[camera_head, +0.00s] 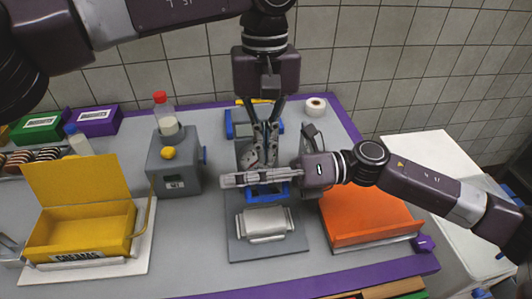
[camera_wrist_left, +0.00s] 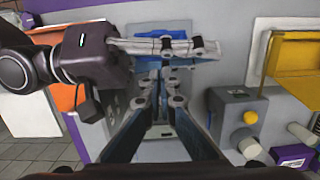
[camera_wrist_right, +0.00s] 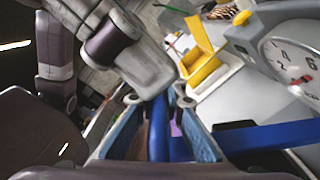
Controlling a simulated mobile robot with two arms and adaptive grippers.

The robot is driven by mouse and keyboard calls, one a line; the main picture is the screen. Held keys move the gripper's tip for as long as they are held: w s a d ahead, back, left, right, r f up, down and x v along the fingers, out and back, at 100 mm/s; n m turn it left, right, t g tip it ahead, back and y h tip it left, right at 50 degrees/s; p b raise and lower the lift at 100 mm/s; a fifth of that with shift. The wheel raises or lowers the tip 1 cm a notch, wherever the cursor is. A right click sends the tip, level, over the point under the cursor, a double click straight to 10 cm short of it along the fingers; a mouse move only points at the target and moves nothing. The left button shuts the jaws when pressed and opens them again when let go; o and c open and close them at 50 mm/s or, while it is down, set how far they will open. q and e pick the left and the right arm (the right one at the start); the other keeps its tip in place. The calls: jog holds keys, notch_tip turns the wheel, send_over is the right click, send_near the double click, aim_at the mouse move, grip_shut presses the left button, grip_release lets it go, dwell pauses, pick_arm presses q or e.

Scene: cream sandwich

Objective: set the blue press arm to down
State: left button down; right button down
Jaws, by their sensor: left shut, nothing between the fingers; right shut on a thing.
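The grey press base (camera_head: 240,248) stands mid-table, with blue press parts (camera_head: 272,192) showing under my right gripper's fingers. My right gripper (camera_head: 228,180) lies level across the press, pointing left, and is shut on the blue press arm. In the right wrist view a blue bar (camera_wrist_right: 270,138) runs between and beyond its fingers. My left gripper (camera_head: 258,163) points down over the press, shut and empty, just behind the right fingers. In the left wrist view its tips (camera_wrist_left: 160,85) are close to the blue press parts (camera_wrist_left: 152,64). Both grippers hide much of the arm, so its angle is unclear.
A grey box machine (camera_head: 173,163) with a bottle stands left of the press. A yellow open box (camera_head: 82,228) is at the front left. An orange box (camera_head: 365,215) sits right, under my right arm. A dial gauge (camera_wrist_right: 295,60) is close to my right gripper.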

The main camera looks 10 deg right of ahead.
pick_arm(q)
jog(key=shift+s+f, duration=0.45)
jog(key=shift+s, duration=0.1)
